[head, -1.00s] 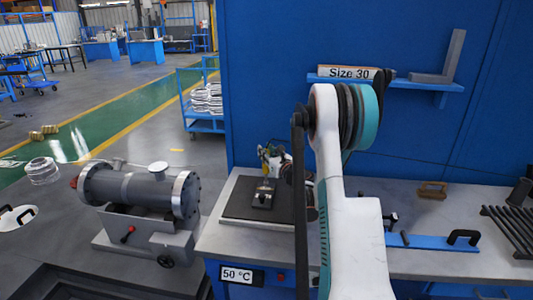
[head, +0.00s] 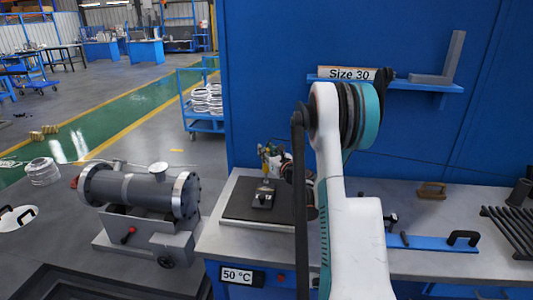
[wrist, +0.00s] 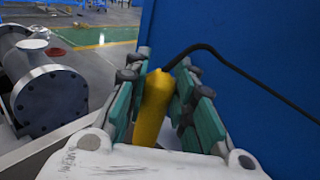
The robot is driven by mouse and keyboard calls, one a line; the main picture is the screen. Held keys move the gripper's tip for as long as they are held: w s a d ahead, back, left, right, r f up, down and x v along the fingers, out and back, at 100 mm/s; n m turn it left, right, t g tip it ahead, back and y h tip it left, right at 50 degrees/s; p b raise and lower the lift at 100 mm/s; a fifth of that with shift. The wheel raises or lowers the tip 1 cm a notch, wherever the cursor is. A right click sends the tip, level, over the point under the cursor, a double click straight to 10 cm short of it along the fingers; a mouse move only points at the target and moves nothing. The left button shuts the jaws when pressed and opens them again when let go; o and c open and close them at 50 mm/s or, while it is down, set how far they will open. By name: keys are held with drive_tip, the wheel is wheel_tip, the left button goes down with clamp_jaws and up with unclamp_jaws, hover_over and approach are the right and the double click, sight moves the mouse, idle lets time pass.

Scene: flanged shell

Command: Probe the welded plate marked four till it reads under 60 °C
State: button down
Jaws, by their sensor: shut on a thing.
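My gripper (wrist: 158,105) is shut on a yellow probe handle (wrist: 152,108) with a black cable running off to the right in the wrist view. In the head view my gripper (head: 273,157) is small and partly hidden by my arm, just above a small grey welded piece (head: 263,196) on a dark mat (head: 240,209). The yellow probe points down at this piece; I cannot tell whether its tip touches. No plate number is readable. The display (head: 236,275) on the bench front reads 50 °C.
A grey flanged shell (head: 140,191) stands on a stand left of the bench. The bench (head: 440,262) carries a blue bar (head: 430,242), a brown handled block (head: 432,190) and dark rods (head: 510,230). A shelf with a "Size 30" sign (head: 349,73) is above.

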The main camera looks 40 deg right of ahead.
drive_tip(key=shift+r+p, duration=1.45)
drive_tip(key=shift+r, duration=1.65)
